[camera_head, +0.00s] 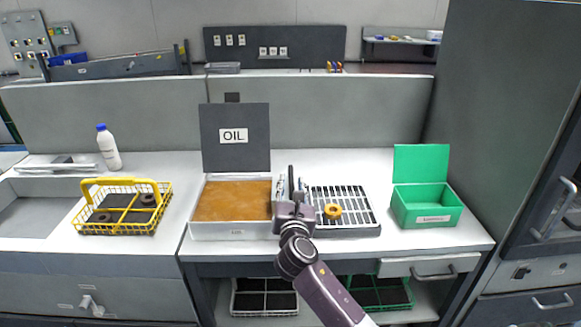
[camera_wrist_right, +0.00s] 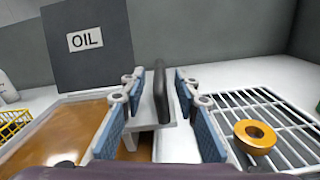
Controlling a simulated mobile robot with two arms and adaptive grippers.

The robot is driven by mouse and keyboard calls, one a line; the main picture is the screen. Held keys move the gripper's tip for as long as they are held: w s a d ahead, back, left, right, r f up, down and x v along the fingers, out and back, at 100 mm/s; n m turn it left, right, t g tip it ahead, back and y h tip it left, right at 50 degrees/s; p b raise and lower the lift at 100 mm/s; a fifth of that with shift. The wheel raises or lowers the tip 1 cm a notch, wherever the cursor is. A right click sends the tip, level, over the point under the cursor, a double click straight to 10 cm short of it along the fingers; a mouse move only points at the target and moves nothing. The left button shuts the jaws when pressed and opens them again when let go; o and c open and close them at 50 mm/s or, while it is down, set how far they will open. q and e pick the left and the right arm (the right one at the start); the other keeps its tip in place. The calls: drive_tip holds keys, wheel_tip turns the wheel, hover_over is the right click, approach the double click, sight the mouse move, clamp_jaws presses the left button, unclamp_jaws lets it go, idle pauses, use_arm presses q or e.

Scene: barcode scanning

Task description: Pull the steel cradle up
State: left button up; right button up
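A steel cradle shows mainly as a dark upright handle (camera_wrist_right: 160,90) on a grey metal bracket (camera_wrist_right: 148,122), at the right edge of the oil bath (camera_head: 236,233). Most of the cradle is hidden by my gripper or the brown oil. My right gripper (camera_head: 291,190) is at the handle. In the right wrist view its blue-padded fingers (camera_wrist_right: 158,88) are open on both sides of the handle, with gaps visible. My left gripper is in neither view.
Right of the bath is a slatted rack (camera_head: 357,222) with a golden ring (camera_head: 333,211). A green open box (camera_head: 426,217) stands farther right. A yellow wire basket (camera_head: 92,229) and white bottle (camera_head: 108,150) are left. The dark OIL panel (camera_head: 235,155) rises behind the bath.

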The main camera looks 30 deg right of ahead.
sight(291, 167)
drive_tip(key=shift+w+d+r, duration=0.15)
drive_tip(key=shift+w+d, duration=0.1)
drive_tip(key=shift+w, duration=0.1)
drive_tip(key=x, duration=0.5)
drive_tip(key=shift+w, duration=0.3)
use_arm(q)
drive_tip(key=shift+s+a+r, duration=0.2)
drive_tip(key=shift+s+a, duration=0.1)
use_arm(e)
drive_tip(key=shift+w+d, duration=0.2)
drive_tip(key=shift+w, duration=0.05)
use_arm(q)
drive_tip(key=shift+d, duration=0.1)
use_arm(e)
clamp_jaws()
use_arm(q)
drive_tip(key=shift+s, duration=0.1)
